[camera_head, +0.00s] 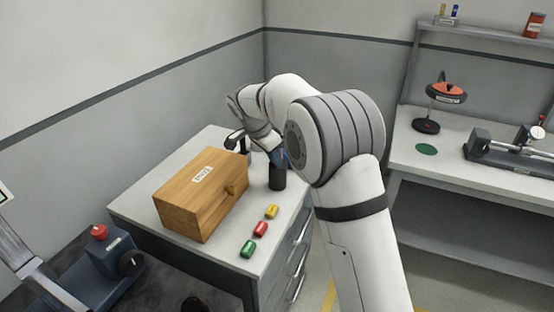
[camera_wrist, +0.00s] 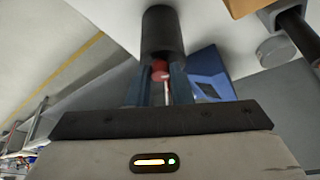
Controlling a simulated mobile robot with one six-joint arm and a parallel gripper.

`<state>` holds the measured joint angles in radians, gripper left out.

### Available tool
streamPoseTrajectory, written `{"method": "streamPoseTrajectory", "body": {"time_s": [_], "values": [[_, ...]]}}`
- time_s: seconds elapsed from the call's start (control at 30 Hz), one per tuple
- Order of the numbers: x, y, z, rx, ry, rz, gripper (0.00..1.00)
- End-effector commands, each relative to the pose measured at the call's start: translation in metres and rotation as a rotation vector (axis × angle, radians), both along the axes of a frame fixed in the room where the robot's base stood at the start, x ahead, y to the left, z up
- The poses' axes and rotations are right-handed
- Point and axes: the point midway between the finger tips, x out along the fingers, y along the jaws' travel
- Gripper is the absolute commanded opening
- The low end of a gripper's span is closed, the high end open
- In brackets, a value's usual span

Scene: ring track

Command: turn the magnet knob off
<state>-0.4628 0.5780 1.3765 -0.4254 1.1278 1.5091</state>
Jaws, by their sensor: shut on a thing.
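In the wrist view my gripper (camera_wrist: 167,82) is shut on a thin red-tipped rod (camera_wrist: 166,92), close to a dark cylinder (camera_wrist: 162,28). Whether rod and cylinder touch is unclear. In the head view my gripper is mostly hidden by my arm, above the back of the cabinet, near the black cylinder (camera_head: 277,177).
A wooden box (camera_head: 188,217) and yellow, red and green pieces (camera_head: 260,229) stand on the grey cabinet top (camera_head: 150,182). The block at lower left has a red knob (camera_head: 99,231) on top. A bench (camera_head: 455,168) at right holds a stand (camera_head: 426,125) and a vise-like device (camera_head: 505,150).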

Motion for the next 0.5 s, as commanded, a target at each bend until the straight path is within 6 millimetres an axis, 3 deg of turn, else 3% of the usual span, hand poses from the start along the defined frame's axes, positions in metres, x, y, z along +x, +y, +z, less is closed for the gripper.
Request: {"method": "streamPoseTrajectory", "body": {"time_s": [0.5], "values": [[-0.0024, -0.0035, -0.0018, 0.002, 0.001, 0.318, 0.0]]}}
